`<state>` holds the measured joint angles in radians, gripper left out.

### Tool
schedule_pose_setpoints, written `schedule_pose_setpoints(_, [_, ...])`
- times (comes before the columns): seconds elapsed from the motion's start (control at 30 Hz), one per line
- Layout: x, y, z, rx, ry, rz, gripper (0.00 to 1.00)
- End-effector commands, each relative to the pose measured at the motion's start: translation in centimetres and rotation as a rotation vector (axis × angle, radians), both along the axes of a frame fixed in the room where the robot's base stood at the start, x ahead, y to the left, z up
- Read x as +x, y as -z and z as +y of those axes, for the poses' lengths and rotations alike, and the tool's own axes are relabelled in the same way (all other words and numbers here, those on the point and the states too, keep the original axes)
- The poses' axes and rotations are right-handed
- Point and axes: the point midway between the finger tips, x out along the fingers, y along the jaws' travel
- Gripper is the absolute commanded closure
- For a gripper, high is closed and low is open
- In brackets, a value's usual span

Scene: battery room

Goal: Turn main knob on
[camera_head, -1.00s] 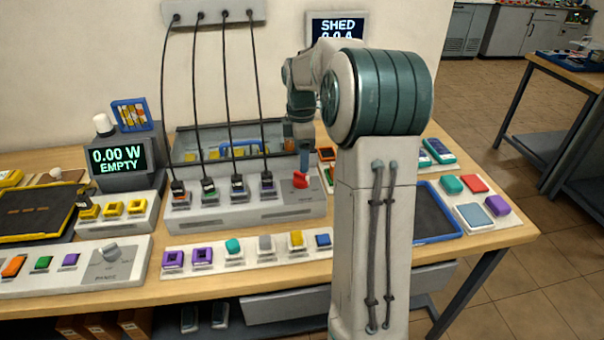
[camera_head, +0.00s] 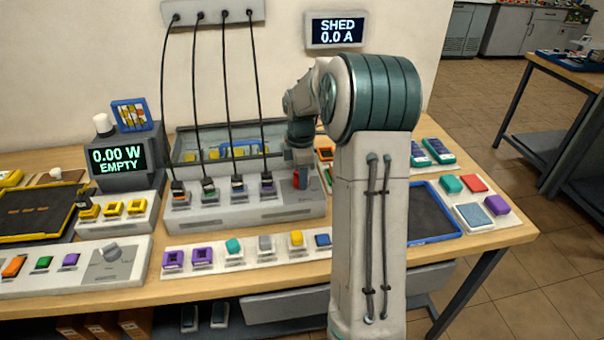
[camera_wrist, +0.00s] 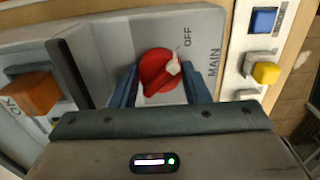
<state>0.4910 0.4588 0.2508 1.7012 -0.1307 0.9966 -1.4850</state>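The red main knob (camera_wrist: 157,72) is on a grey panel marked OFF and MAIN, with its pale pointer towards the OFF side. In the head view only a bit of the knob (camera_head: 297,179) shows beside my gripper. My gripper (camera_wrist: 160,82) is over the knob, with one blue finger on each side of it. The fingers look apart from the knob, with gaps visible. The charging unit (camera_head: 240,217) that bears the knob has several cables plugged into it. A wall display (camera_head: 337,31) reads SHED 0.0 A.
An orange plug (camera_wrist: 30,93) stands left of the knob in the wrist view. A strip of coloured buttons (camera_head: 265,250) lies in front of the unit. A meter (camera_head: 121,160) reads 0.00 W EMPTY. A dark tray (camera_head: 428,215) is to the right.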

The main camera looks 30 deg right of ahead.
Motion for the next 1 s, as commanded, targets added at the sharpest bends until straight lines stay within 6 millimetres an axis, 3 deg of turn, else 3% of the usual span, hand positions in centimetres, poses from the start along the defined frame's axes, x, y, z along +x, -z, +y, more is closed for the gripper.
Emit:
schedule_pose_setpoints(0.47, [-0.08,0.01,-0.08,-0.001,0.12,0.003,0.8])
schedule_pose_setpoints(1.0, [-0.05,0.04,-0.01,-0.002,0.602,0.003,0.8])
